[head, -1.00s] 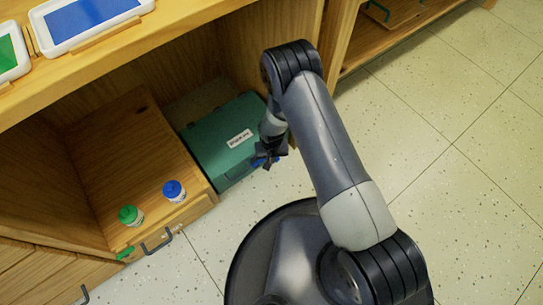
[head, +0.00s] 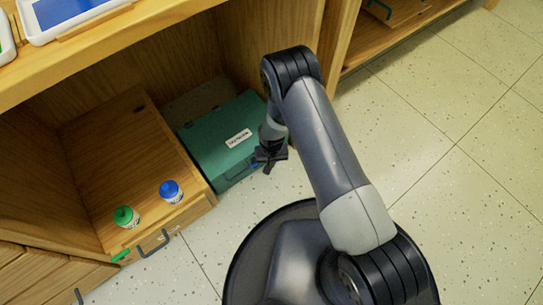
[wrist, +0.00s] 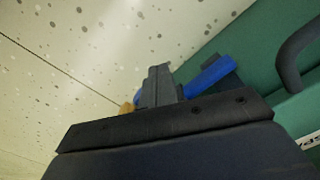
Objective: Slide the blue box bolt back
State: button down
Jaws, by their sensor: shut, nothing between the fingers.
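A teal box (head: 222,138) with a white label sits on the floor beside the wooden cabinet. A blue bolt (wrist: 208,76) lies along the box's front side in the wrist view; only a sliver of blue shows beside my gripper in the head view. My gripper (head: 270,156) is at the box's front right corner. In the wrist view, my gripper's fingers (wrist: 160,84) are together and empty, in front of the bolt and hiding its middle. I cannot tell whether they touch it. A smaller blue part shows left of the fingers.
A dark handle (wrist: 293,55) stands out from the box at right. Green (head: 126,216) and blue (head: 171,191) capped jars stand on a wooden drawer unit (head: 128,150) left of the box. Open tiled floor (head: 450,200) lies to the right.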

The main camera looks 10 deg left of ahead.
jog(key=shift+w+d, duration=0.95)
jog(key=shift+w, duration=0.25)
jog(key=shift+s+a, duration=0.1)
jog(key=shift+s, duration=0.05)
dwell(0.5)
jog(key=shift+s+a, duration=0.25)
jog(key=shift+s, duration=0.05)
jog(key=shift+r+p, duration=2)
jog(key=shift+r, duration=1.6)
jog(key=shift+f, duration=0.15)
jog(key=shift+f+b, duration=2.05)
jog(key=shift+f, duration=1.4)
jog(key=shift+r, duration=0.15)
